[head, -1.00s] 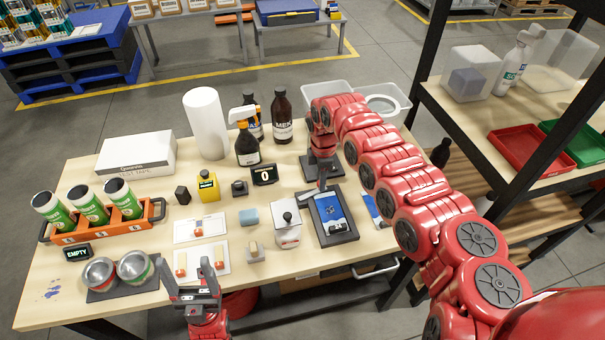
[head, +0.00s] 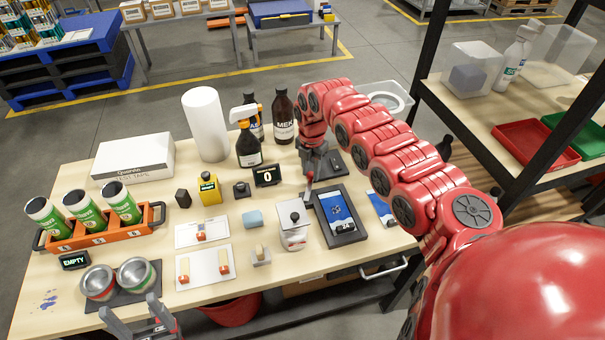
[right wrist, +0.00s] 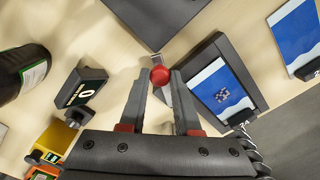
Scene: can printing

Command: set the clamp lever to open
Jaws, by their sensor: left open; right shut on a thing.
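The clamp lever (head: 308,184) is a thin bar with a red knob, standing at the back right of the small clamp fixture (head: 292,213) on the table. In the right wrist view the round red knob (right wrist: 160,74) sits between the fingertips of my right gripper (right wrist: 159,82), with a grey bar beside it. My right gripper (head: 313,170) is shut on the lever at its knob; its fingers are partly hidden in the head view. A silver can (head: 294,240) shows below the fixture's grey plate. My left gripper (head: 128,308) is open and empty at the front left table edge.
A dark-framed tray with a blue sheet (head: 340,212) lies close right of the lever. The "0" display (head: 266,175), spray bottle (head: 248,150) and MEK bottle (head: 283,118) stand behind and left. An orange can rack (head: 105,238) is at the left.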

